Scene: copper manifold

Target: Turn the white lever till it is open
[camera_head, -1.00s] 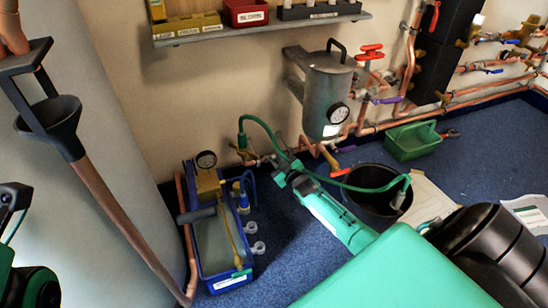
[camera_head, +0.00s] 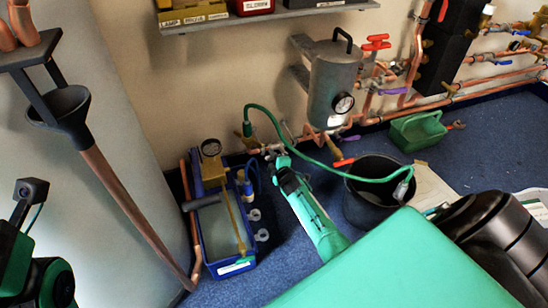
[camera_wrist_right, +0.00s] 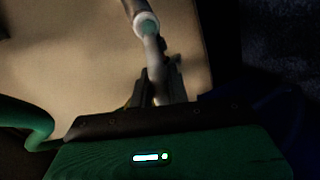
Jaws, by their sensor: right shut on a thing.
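My right gripper (camera_head: 280,158) reaches to the copper pipework low on the wall, left of the grey tank (camera_head: 330,85). Its green body slants down to the right in the head view. In the wrist view, the right gripper (camera_wrist_right: 163,72) is shut on a slim grey-white lever (camera_wrist_right: 143,22) with a pale collar. This looks like the white lever. In the head view the lever is too small and covered by the gripper to make out, so its angle there cannot be told. Green and black parts of my left arm show at the left edge; its fingers do not show.
A green hose (camera_head: 310,158) arches beside my right gripper into a black bucket (camera_head: 372,210). A green tray (camera_head: 418,133) lies at the back. A shelf (camera_head: 265,20) hangs above.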

